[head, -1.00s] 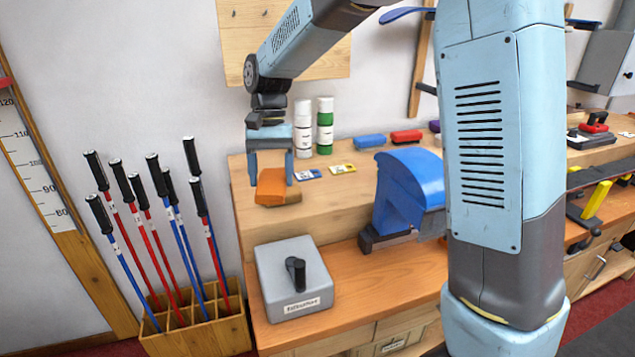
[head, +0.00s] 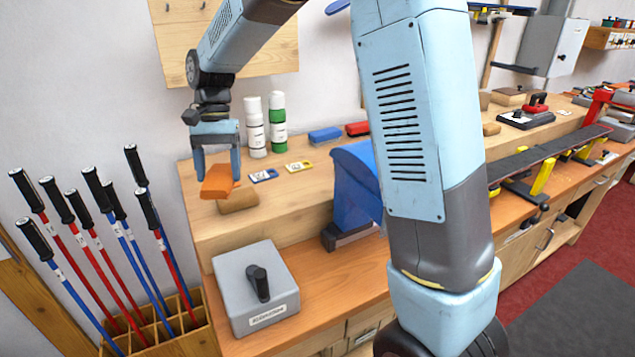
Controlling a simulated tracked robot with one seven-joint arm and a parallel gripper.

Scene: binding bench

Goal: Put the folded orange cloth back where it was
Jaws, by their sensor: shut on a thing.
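The folded orange cloth (head: 219,182) hangs in my gripper (head: 216,168), whose fingers point down and are shut on it. It is above the left end of the raised wooden shelf (head: 300,206) at the back of the bench. A tan block (head: 238,201) lies on the shelf just below and to the right of the cloth, partly hidden by it. I cannot tell whether the cloth touches the block or the shelf.
Two bottles, white (head: 254,127) and green-banded (head: 278,124), stand behind the gripper. A blue-tagged card (head: 263,175) and yellow-tagged card (head: 299,167) lie right of it. Poles (head: 120,250) fill a rack at left.

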